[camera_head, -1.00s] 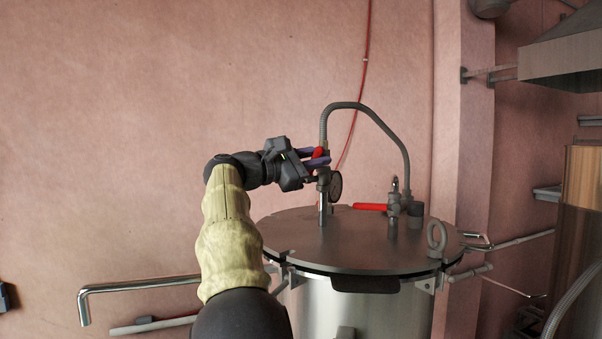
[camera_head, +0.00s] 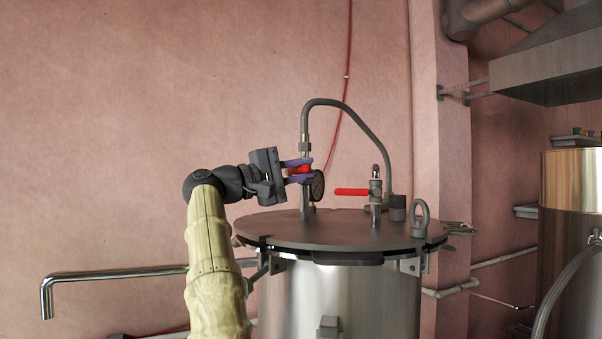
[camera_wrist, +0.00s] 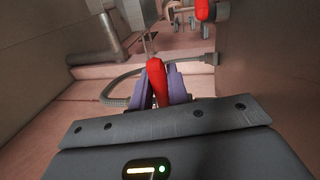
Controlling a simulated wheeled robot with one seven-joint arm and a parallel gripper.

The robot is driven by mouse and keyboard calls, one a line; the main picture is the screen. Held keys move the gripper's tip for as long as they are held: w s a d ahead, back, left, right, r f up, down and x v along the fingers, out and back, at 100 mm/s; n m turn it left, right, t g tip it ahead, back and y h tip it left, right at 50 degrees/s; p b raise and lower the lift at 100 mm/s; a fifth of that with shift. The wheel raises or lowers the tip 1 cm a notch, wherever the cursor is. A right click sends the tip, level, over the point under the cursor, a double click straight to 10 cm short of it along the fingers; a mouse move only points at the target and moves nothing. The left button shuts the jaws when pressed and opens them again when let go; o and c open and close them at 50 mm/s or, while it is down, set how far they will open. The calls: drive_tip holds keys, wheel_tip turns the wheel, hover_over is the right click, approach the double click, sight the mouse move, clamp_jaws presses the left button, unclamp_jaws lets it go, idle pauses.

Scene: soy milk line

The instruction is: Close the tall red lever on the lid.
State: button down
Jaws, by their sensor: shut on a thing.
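The tall red lever (camera_head: 299,169) is on the upright pipe fitting that stands on the tank lid (camera_head: 335,232). My gripper (camera_head: 302,171) comes from the left, and its purple fingers are shut on the lever. In the head view the lever is mostly hidden between the fingers. In the wrist view the red lever (camera_wrist: 157,82) sits between the two purple fingers (camera_wrist: 160,88). A round dark gauge (camera_head: 317,186) is right beside the fingertips.
A second, lower valve with a red handle (camera_head: 352,192) stands to the right on the lid. A grey hose (camera_head: 368,120) arches over the lid from the lever's fitting. A lifting ring (camera_head: 420,217) is at the lid's right edge. Free wall lies to the left.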

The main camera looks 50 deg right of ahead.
drive_tip(key=shift+f+m, duration=0.4)
drive_tip(key=shift+m, duration=0.2)
drive_tip(key=c, duration=1.4)
unclamp_jaws()
drive_tip(key=b+v, duration=0.1)
drive_tip(key=v, duration=1.6)
drive_tip(key=shift+w, duration=0.25)
drive_tip(key=shift+a, duration=0.15)
